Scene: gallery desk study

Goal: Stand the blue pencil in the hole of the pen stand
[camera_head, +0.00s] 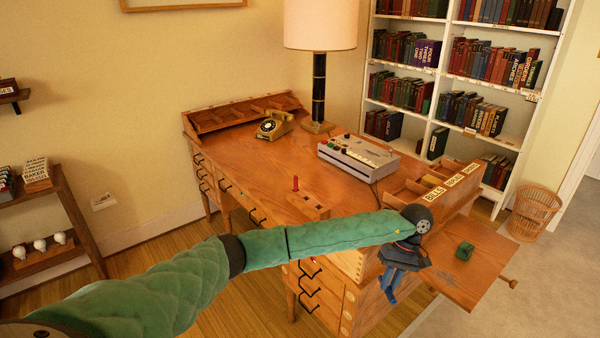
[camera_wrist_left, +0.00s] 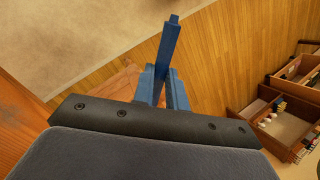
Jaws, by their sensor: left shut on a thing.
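My left gripper (camera_head: 388,284) hangs in front of the desk's right front corner, beside the drawers and away from the pen stand. In the left wrist view the gripper (camera_wrist_left: 163,92) is shut on the blue pencil (camera_wrist_left: 169,45), which sticks out past the blue fingers. In the head view the pencil is hard to tell from the fingers. The pen stand (camera_head: 313,207) looks like a wooden block near the desk's front edge, with a red pencil (camera_head: 295,184) upright at its left end. Its hole cannot be made out clearly. My right gripper is not in view.
A grey machine (camera_head: 358,157), a telephone (camera_head: 274,125) and a lamp (camera_head: 319,90) stand on the desk (camera_head: 245,165). A labelled organiser (camera_head: 440,195) lines its right side. A green object (camera_head: 464,251) lies on the pull-out board (camera_head: 480,268). Open drawers (camera_wrist_left: 290,125) show in the wrist view.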

